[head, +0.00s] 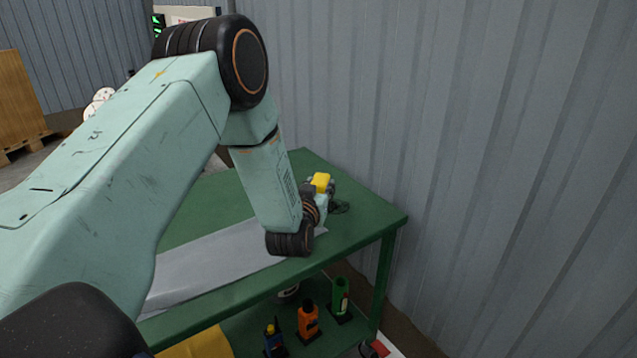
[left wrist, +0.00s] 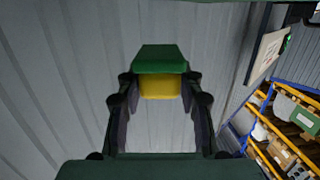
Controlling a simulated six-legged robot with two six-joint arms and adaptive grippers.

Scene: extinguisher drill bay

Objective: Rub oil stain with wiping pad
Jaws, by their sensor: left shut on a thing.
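My left gripper (head: 325,192) is at the far right part of the green table (head: 400,217), mostly hidden behind my own wrist. It is shut on the wiping pad, whose yellow part (head: 321,182) shows above the wrist. In the left wrist view the pad (left wrist: 161,60), green on one side and yellow on the other, sits between the two dark fingers of the gripper (left wrist: 158,88). A small dark patch (head: 341,208) shows beside the gripper at the table; I cannot tell whether it is the oil stain or a shadow. My right gripper is not in view.
A grey sheet (head: 215,262) lies along the table. The lower shelf holds an orange bottle (head: 308,320), a green bottle (head: 340,297) and a dark blue one (head: 272,341). A corrugated wall (head: 480,120) stands close behind and right. Shelving (left wrist: 285,130) shows in the left wrist view.

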